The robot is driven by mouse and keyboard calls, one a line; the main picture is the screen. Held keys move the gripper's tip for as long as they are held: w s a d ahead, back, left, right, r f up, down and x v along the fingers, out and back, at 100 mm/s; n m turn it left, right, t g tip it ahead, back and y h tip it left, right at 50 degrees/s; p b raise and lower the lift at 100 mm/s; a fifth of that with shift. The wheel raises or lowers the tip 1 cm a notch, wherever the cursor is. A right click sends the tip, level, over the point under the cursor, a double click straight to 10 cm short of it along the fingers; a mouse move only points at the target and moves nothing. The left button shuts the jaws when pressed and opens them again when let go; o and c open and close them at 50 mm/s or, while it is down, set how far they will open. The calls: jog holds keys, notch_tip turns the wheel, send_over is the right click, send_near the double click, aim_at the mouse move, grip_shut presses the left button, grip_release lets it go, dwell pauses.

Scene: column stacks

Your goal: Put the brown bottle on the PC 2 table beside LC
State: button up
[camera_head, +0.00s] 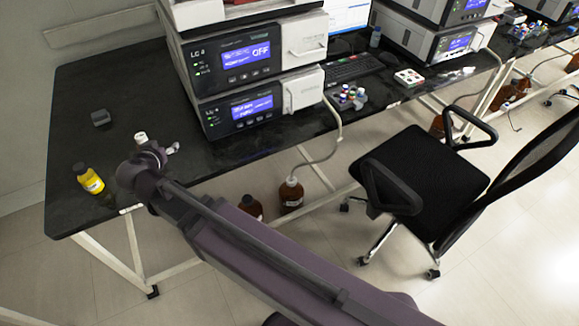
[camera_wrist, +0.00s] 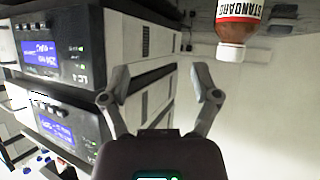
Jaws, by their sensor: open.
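A brown bottle with a white STANDARD label and a pale cap (camera_wrist: 238,30) shows at the top right of the wrist view, where the picture is upside down. My gripper (camera_wrist: 160,80) is open and empty, with the bottle apart from its fingers, beyond and beside the right one. In the head view my gripper (camera_head: 172,149) is over the black table (camera_head: 110,75), left of the LC stack (camera_head: 245,90). A small white top (camera_head: 140,137) shows just behind my wrist; whether it belongs to the brown bottle I cannot tell.
A yellow bottle (camera_head: 89,179) with a dark cap stands near the table's left front edge. A small dark block (camera_head: 101,118) lies behind it. Small vials (camera_head: 350,97) stand right of the LC stack. Large brown bottles (camera_head: 290,193) and a black chair (camera_head: 425,175) are on the floor.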

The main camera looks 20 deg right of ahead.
jog(key=d+f+g, duration=0.1)
jog(key=d, duration=0.3)
jog(key=d+f+g+h, duration=0.1)
jog(key=d, duration=0.3)
jog(key=w+d+f+g, duration=0.1)
jog(key=d, duration=0.3)
jog(key=shift+f+m+h, duration=0.3)
jog(key=shift+f, duration=0.05)
jog(key=s+d+f+g+y, duration=0.1)
jog(key=s+d+f+g, duration=0.1)
jog(key=d, duration=0.5)
jog(key=s+d+f+n+g+y, duration=0.1)
jog(key=s+d+g, duration=0.3)
jog(key=d, duration=0.4)
jog(key=s+d+f+g+y, duration=0.2)
jog(key=s+d+f+g, duration=0.1)
jog(key=d, duration=0.5)
jog(key=shift+s+n, duration=0.2)
jog(key=shift+n, duration=0.1)
jog(key=shift+r, duration=0.1)
notch_tip(320, 180, up, 13)
jog(key=p, duration=1.3)
